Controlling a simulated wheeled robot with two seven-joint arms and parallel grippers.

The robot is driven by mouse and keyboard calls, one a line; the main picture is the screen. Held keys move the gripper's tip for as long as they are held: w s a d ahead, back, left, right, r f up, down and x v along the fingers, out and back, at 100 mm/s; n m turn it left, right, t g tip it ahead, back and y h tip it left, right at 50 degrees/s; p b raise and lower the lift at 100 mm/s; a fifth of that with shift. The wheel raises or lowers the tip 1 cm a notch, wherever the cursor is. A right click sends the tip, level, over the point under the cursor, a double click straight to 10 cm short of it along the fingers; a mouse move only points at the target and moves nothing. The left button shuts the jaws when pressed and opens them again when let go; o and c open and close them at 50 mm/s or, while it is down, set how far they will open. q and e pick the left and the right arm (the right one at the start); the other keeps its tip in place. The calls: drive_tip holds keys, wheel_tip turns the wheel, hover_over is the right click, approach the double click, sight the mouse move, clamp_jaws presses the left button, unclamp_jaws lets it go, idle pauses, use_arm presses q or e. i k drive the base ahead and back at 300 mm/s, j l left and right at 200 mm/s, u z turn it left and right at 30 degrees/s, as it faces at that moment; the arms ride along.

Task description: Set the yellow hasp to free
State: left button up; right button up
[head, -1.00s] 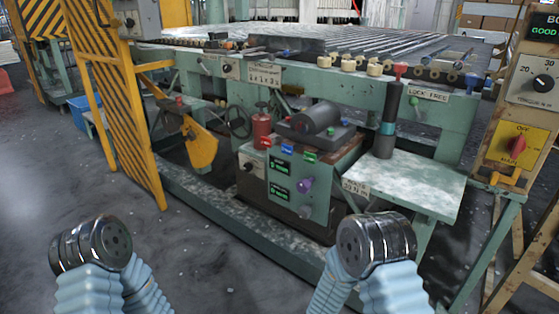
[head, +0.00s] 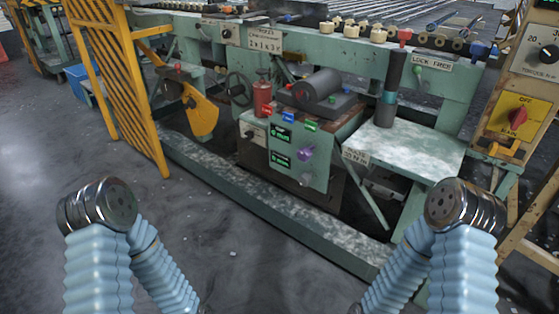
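A yellow-orange hasp-like piece (head: 497,148) sits low on the wooden panel at the right, below the yellow switch plate. It is small, and I cannot tell its setting. A LOCK FREE label (head: 432,65) is on the green frame beside a dark upright handle (head: 392,85). A larger yellow lever plate (head: 201,112) hangs at the left of the machine. I cannot tell for sure which yellow part is the hasp. Only my two bent arms with blue sleeves and metal joints show at the bottom. Neither gripper is visible.
A green control box (head: 297,160) with knobs and a pale shelf (head: 415,152) project from the machine. A low green beam (head: 270,210) crosses in front.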

sight(494, 148)
drive_tip(key=z, duration=1.45)
